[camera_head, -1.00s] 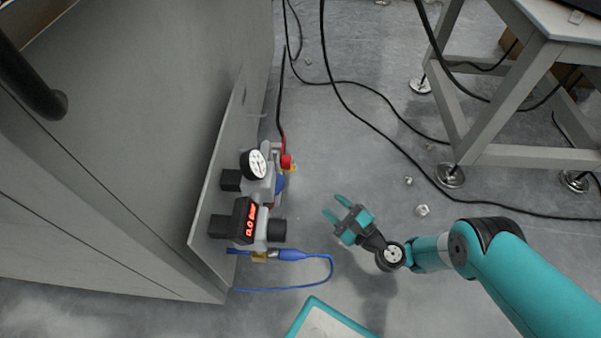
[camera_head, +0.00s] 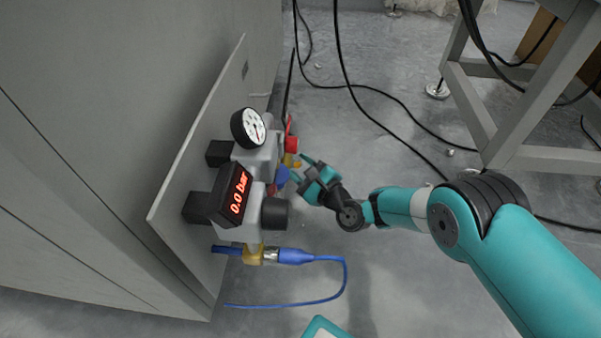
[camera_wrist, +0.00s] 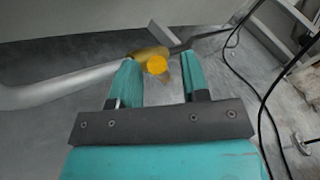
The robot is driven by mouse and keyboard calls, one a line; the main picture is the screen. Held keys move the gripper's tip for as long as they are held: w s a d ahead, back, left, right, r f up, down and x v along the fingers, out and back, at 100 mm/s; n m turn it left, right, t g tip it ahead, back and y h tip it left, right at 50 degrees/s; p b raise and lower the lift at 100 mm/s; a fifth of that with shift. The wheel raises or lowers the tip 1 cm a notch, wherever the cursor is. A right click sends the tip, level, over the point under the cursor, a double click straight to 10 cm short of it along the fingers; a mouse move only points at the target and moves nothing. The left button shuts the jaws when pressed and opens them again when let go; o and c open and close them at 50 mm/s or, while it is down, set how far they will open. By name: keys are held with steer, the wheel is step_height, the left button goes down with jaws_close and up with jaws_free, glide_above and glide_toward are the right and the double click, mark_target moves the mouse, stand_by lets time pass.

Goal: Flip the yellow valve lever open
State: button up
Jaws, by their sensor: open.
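The yellow valve lever (camera_wrist: 156,63) shows in the wrist view as a rounded yellow knob on a yellow body, between and just beyond my two teal fingertips. In the head view the yellow part (camera_head: 297,163) is small, beside a red piece on the valve unit, and partly hidden by my gripper. My gripper (camera_head: 303,169) is open, its fingers pointing left at the unit, and it also shows in the wrist view (camera_wrist: 159,70). The fingers stand either side of the lever; I cannot tell whether they touch it.
The valve unit on a grey panel (camera_head: 180,190) carries a round gauge (camera_head: 254,127), a display (camera_head: 238,192) reading 0.0 bar, and a black knob (camera_head: 274,214). A blue hose (camera_head: 325,257) loops below. Black cables (camera_head: 375,95) cross the floor; a table frame (camera_head: 512,110) stands right.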

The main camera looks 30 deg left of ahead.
steer(key=shift+a, duration=0.15)
jaws_close()
steer(key=shift+s+f+n+y+b, duration=0.15)
steer(key=shift+f+n+y+b, duration=0.25)
steer(key=shift+n+y+b, duration=0.5)
steer(key=shift+s+f+n+y+b, duration=0.15)
steer(key=shift+f+n+y+b, duration=0.35)
steer(key=shift+n+b, duration=0.6)
steer(key=shift+r, duration=0.1)
jaws_free()
steer(key=shift+d, duration=0.2)
steer(key=shift+a, duration=0.1)
